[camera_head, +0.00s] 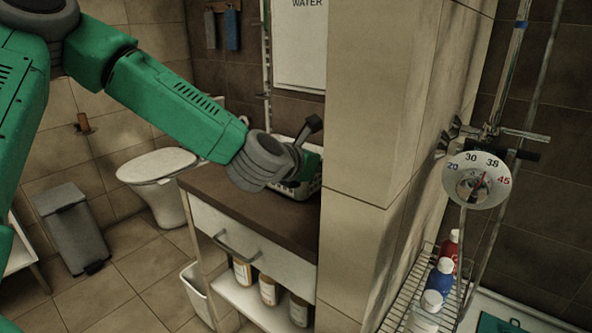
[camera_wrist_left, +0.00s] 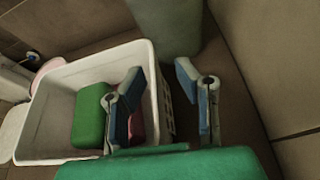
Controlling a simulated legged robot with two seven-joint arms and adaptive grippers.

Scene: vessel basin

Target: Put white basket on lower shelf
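The white basket (camera_wrist_left: 55,118) sits on the brown countertop (camera_head: 240,205). In the head view only a bit of the basket (camera_head: 303,189) shows behind my left gripper (camera_head: 308,135), beside the tiled pillar. The basket holds a green item (camera_wrist_left: 90,115) and a pinkish-red item, partly hidden by a finger. In the left wrist view my left gripper (camera_wrist_left: 165,92) is open, one finger over the basket's inside and the other outside its right slotted wall. I cannot tell whether they touch it. The lower shelf (camera_head: 250,304) is white, below the drawer. My right gripper is not in view.
Several bottles (camera_head: 268,290) stand on the lower shelf. The drawer (camera_head: 255,254) above it is shut. A tiled pillar (camera_head: 370,150) blocks the right side. A toilet (camera_head: 160,170), a grey bin (camera_head: 70,230) and a white bin (camera_head: 197,290) stand at left.

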